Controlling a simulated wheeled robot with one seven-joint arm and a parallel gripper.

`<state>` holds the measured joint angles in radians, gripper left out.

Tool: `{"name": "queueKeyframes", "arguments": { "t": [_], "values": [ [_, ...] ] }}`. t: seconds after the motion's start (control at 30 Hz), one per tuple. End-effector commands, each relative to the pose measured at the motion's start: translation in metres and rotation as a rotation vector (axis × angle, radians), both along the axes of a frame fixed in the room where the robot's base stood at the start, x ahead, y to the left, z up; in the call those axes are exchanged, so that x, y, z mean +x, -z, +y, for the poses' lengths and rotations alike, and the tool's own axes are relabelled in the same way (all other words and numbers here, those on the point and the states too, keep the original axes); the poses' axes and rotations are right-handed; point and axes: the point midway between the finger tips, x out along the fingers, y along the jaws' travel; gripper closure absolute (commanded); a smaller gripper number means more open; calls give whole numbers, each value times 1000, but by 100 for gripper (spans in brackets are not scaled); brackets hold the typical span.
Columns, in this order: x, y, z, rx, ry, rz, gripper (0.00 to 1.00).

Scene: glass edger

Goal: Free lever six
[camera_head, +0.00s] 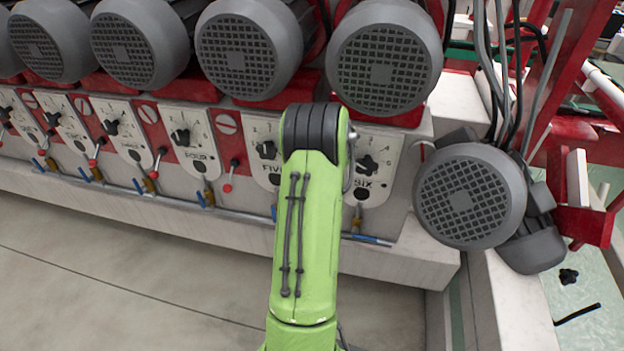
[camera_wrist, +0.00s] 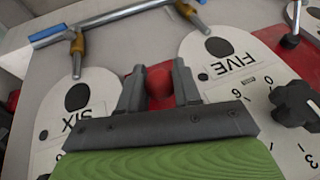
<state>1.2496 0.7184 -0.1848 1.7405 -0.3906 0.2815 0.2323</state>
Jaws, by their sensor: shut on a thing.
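Plate SIX (camera_head: 370,165) is at the right end of the row of numbered plates in the head view, just right of my green arm. It also shows upside down at the left of the wrist view (camera_wrist: 50,125). Plate FIVE (camera_wrist: 235,75) is to its right there. Between them, my gripper (camera_wrist: 158,85) has its two grey fingers on either side of a red ball knob (camera_wrist: 159,80) and is shut on it. The rest of that lever is hidden behind the gripper. In the head view my arm hides the gripper and this lever.
A red-tipped lever (camera_head: 228,182) stands between plates FOUR (camera_head: 197,145) and FIVE. Big grey motors (camera_head: 383,60) overhang the plates. Blue-handled valves (camera_wrist: 60,35) run along the ledge below. A tilted motor (camera_head: 465,200) stands close on the right. The floor in front is clear.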

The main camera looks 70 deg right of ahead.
Motion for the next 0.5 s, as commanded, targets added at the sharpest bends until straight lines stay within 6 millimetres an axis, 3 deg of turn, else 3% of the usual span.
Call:
{"name": "queueKeyframes", "arguments": {
  "t": [0.5],
  "values": [
    [1, -5, -4, 25, 0, 2, 100]
  ]
}}
